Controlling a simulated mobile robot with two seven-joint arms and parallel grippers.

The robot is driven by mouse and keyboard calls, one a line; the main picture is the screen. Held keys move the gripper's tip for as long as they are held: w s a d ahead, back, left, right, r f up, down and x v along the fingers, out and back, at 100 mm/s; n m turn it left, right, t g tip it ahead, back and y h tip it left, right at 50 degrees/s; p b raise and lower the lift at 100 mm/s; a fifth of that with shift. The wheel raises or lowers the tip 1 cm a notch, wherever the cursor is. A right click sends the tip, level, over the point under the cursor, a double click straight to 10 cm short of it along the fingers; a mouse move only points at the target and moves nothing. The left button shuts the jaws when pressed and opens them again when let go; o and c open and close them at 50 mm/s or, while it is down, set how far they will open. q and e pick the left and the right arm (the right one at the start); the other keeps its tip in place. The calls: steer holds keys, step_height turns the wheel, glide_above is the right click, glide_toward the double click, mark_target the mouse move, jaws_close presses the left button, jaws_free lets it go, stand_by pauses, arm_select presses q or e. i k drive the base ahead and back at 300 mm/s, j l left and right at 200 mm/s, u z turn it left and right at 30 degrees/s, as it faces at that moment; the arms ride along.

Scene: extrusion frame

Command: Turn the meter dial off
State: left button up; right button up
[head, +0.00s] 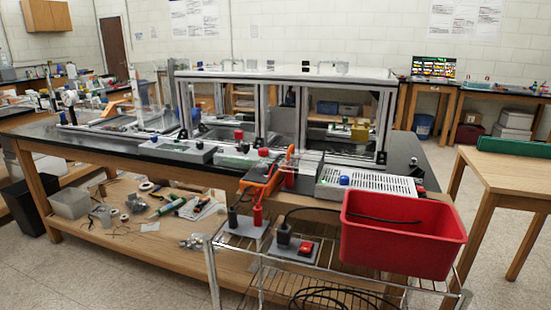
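An orange-edged device (262,182), possibly the meter, stands near the front edge of the black-topped bench, behind the wire cart. Its face and dial are too small to make out, so I cannot tell the dial's setting. A red plug (258,214) and a black plug (232,216) stand upright on a grey block in front of it. Neither of my grippers shows in the head view.
A wire cart (330,268) stands in front of the bench, holding a red bin (402,232) and a grey box with a red switch (306,249). An aluminium extrusion frame (262,108) stands on the bench. Open floor lies at the lower left.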

mark_target(262, 168)
steer(key=i+j+z, duration=0.45)
steer(key=j, duration=0.35)
steer(key=i+j+z, duration=0.15)
steer(key=j+z, duration=0.35)
steer(key=j, duration=0.35)
steer(key=i+j+z, duration=0.1)
steer(key=j+z, duration=0.35)
steer(key=j, duration=0.5)
steer(key=k+j+z, duration=0.1)
steer(key=j+z, duration=0.35)
steer(key=j, duration=0.5)
steer(key=i+j+z, duration=0.2)
steer(key=j, duration=0.15)
steer(key=i+j+z, duration=0.2)
steer(key=j, duration=0.15)
steer(key=k, duration=0.05)
